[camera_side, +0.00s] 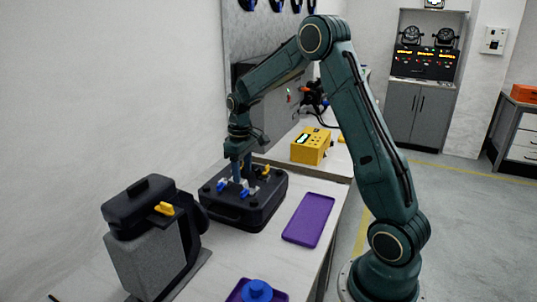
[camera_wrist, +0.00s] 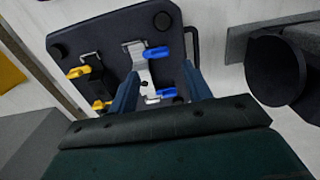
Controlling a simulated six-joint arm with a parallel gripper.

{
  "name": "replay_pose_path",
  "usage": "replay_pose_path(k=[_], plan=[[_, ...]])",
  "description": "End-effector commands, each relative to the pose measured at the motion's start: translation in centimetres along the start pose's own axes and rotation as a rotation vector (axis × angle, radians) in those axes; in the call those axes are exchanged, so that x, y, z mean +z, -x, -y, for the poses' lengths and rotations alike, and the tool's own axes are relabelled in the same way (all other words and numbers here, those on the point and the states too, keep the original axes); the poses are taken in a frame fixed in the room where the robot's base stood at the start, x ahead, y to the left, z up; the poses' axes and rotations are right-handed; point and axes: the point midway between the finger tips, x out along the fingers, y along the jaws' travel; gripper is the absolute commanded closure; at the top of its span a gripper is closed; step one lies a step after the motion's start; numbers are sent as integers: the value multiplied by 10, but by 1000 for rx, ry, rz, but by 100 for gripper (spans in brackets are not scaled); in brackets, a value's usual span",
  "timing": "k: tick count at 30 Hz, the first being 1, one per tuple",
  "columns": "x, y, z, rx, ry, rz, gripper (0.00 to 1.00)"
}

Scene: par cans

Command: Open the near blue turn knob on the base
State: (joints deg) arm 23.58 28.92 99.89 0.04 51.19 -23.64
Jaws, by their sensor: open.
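The base (camera_side: 232,211) is a black, flat box on the white bench, with blue and yellow turn knobs on top; its top also shows in the wrist view (camera_wrist: 112,30). One blue knob (camera_side: 220,185) is at the left and another blue knob (camera_side: 245,192) is nearer the front middle. In the wrist view, one blue knob (camera_wrist: 156,53) sits higher and the other blue knob (camera_wrist: 166,94) lies between my fingers as seen. I cannot match them surely across views. My gripper (camera_side: 241,179) points down just above the base, open and apparently empty; its fingers flank a metal bracket in the wrist view (camera_wrist: 161,70).
Yellow knobs (camera_side: 266,170) (camera_wrist: 78,72) stand on the base's other side. A grey and black lamp-like unit (camera_side: 150,240) stands front left. A purple tray (camera_side: 309,220) lies right of the base. A yellow box (camera_side: 311,147) is behind. A blue round object (camera_side: 257,291) sits at the front.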

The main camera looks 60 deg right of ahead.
Motion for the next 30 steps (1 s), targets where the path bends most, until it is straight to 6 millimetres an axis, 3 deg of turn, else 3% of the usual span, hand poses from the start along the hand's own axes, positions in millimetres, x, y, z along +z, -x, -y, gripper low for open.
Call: replay_pose_path(k=[6, 12, 26, 30], plan=[[1, -33, 0, -1, 0, 3, 51], [0, -53, 0, -1, 0, 3, 51], [0, -61, 0, 0, 0, 1, 51], [0, -61, 0, 0, 0, 1, 78]])
